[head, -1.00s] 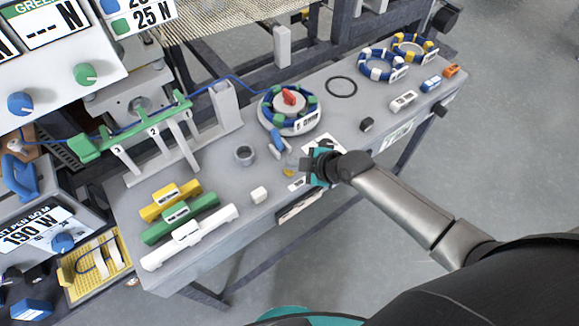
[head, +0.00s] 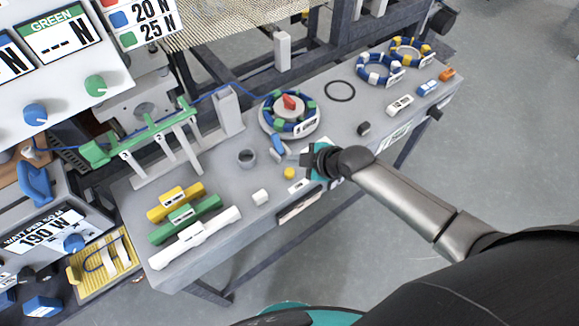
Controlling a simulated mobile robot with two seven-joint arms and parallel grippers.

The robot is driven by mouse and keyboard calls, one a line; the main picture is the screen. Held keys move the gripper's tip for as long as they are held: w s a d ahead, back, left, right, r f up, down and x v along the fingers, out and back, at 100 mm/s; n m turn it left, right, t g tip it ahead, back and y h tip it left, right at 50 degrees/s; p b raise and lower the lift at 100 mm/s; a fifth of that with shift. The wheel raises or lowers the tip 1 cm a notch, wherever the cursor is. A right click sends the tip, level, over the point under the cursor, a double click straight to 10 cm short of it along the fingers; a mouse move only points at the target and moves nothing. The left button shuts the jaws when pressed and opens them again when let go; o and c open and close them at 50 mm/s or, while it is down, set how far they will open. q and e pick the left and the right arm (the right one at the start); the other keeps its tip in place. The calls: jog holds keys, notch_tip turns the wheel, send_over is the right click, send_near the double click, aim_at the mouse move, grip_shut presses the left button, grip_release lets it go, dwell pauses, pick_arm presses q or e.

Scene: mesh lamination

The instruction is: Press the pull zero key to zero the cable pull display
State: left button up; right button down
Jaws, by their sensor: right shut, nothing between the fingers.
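The display panel with a "GREEN" readout (head: 60,36) showing dashes and N is at the upper left, cut by the frame edge. A green knob (head: 95,86) and a blue knob (head: 35,114) sit below it. I cannot make out a key labelled pull zero. A small yellow round button (head: 289,173) is on the grey bench top near its front edge. My right gripper (head: 308,159) is shut and empty, close to the bench top, just right of and beyond the yellow button, apart from it in the picture. It hides part of a white label. My left gripper is not in view.
A 190 W unit (head: 45,238) stands at left.

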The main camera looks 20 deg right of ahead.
aim_at(294, 174)
jog(key=shift+r+p, duration=1.1)
jog(key=shift+r, duration=0.45)
jog(key=shift+f, duration=0.1)
jog(key=shift+a, duration=0.1)
